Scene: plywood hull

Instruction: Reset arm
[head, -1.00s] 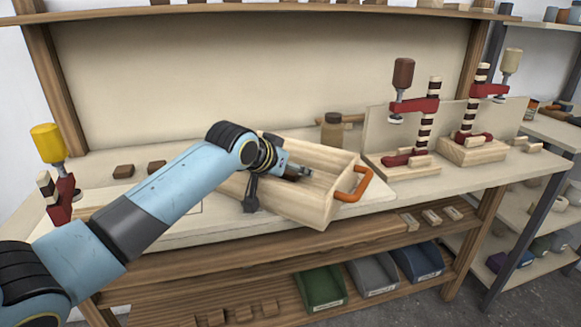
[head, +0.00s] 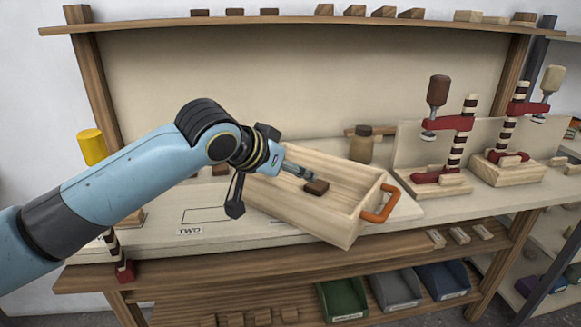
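My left arm comes in from the left, and its gripper (head: 274,194) is over the left part of an open wooden tray. One dark finger hangs by the tray's left side; a grey finger reaches over the inside. The fingers look spread, with no object visibly held between them. My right gripper is out of view.
Two red clamps (head: 447,124) (head: 517,109) stand on wooden bases at the right. A yellow-handled clamp (head: 92,148) stands left, partly behind my arm. Bins (head: 343,300) sit below. The bench (head: 160,237) is bare around the "TWO" label.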

